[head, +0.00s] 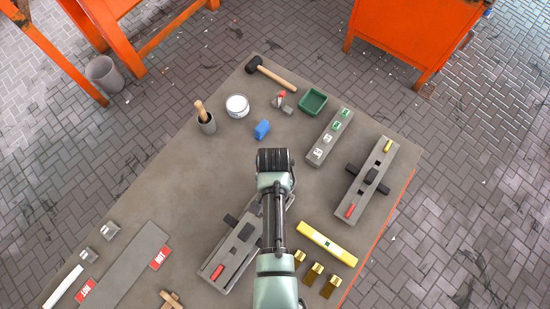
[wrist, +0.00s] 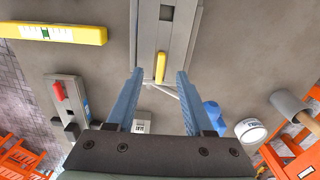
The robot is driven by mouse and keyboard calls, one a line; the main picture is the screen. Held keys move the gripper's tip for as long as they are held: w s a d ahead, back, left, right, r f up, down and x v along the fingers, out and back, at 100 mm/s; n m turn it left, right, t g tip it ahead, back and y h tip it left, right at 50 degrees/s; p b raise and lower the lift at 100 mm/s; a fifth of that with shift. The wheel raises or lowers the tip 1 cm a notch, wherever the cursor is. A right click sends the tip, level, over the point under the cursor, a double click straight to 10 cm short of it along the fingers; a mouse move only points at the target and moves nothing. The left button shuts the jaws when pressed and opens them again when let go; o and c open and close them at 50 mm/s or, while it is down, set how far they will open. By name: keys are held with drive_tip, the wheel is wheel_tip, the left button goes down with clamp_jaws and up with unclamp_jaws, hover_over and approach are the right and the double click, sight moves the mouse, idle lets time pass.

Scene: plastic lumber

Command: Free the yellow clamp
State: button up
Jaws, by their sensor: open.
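A yellow clamp handle (wrist: 160,67) lies at the end of a grey board (wrist: 148,35) in the wrist view, in line with the board. My gripper (wrist: 160,73) is open, one blue finger on each side of that handle, with gaps on both sides; I cannot tell its height above it. In the head view my arm hides this handle. The same board (head: 236,263) shows there partly under my arm, with a red handle (head: 217,272) at its near end. A second board (head: 364,187) at the right has another yellow handle (head: 387,146) and a red one (head: 350,210).
A yellow spirit level (head: 327,243) and brass pieces (head: 313,273) lie right of my arm. The table's left middle is clear.

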wheel_tip(320, 180, up, 3)
drive_tip(key=shift+f+p, duration=0.1)
drive_tip(key=shift+p, duration=0.45)
drive_tip(key=shift+r, duration=0.95)
drive_tip(key=w+r+n+t+b, duration=0.1)
drive_tip(key=w+r+t+b, duration=0.25)
drive_tip(key=w+r, duration=0.35)
drive_tip(key=w+r+n+t+b, duration=0.15)
drive_tip(key=w+r+t, duration=0.3)
drive_tip(key=w, duration=0.45)
drive_tip(key=w+r+n+t+b, duration=0.1)
drive_tip(key=w+r+t+b, duration=0.2)
drive_tip(key=r, duration=0.6)
drive_tip(key=w+r+t+b, duration=0.2)
drive_tip(key=w+r+t, duration=0.1)
drive_tip(key=r, duration=0.6)
drive_tip(key=s+r+n+t+b, duration=0.15)
drive_tip(key=r+t, duration=0.25)
drive_tip(key=r, duration=0.5)
drive_tip(key=s+r+t+b, duration=0.3)
drive_tip(key=r, duration=0.6)
drive_tip(key=s+r+n+t+b, duration=0.2)
drive_tip(key=s+r+t, duration=0.4)
drive_tip(key=s+r, duration=0.7)
drive_tip(key=shift+s+b, duration=0.3)
drive_tip(key=shift+b, duration=0.35)
